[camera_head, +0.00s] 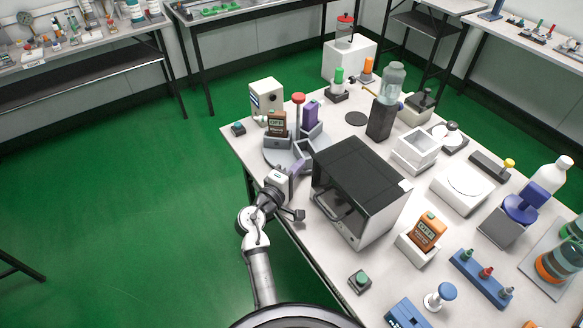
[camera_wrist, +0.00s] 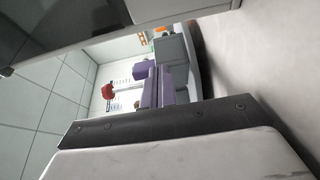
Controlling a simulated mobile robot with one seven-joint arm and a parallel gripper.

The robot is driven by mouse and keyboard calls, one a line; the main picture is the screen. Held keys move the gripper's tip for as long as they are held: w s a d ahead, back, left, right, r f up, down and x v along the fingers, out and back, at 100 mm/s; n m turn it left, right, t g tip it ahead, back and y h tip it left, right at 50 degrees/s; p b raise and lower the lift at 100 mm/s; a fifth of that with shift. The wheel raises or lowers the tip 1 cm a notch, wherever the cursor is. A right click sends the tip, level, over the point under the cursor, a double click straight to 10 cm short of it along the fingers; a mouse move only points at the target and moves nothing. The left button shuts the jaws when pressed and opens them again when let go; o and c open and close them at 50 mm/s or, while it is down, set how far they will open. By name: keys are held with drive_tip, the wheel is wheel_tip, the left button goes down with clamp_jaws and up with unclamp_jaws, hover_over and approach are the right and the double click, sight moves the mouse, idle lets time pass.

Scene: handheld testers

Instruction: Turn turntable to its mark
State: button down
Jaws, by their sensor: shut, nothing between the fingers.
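The turntable (camera_head: 273,157) is a round grey disc near the table's left corner, with a red-knobbed post (camera_head: 298,98) rising from it. Grey holders on it carry a brown handheld tester (camera_head: 277,123) and a purple tester (camera_head: 310,114); another purple piece (camera_head: 297,167) shows at its near side. My gripper (camera_head: 287,174) is at the disc's near edge, shut and empty; its fingertips are hard to make out and contact cannot be told. The wrist view shows purple pieces (camera_wrist: 149,88) and a red knob (camera_wrist: 107,91) beyond my gripper. I cannot make out the mark.
A black and white oven-like box (camera_head: 359,190) stands close right of my gripper. A white device (camera_head: 266,96) stands behind the turntable, and a dark bottle stand (camera_head: 381,119) to its right. Several testers and buttons fill the table's right side. Green floor lies open at left.

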drive_tip(key=shift+w+d, duration=0.2)
drive_tip(key=shift+d, duration=0.75)
drive_tip(key=shift+w+d, duration=0.15)
drive_tip(key=shift+d, duration=0.8)
drive_tip(key=shift+b, duration=0.3)
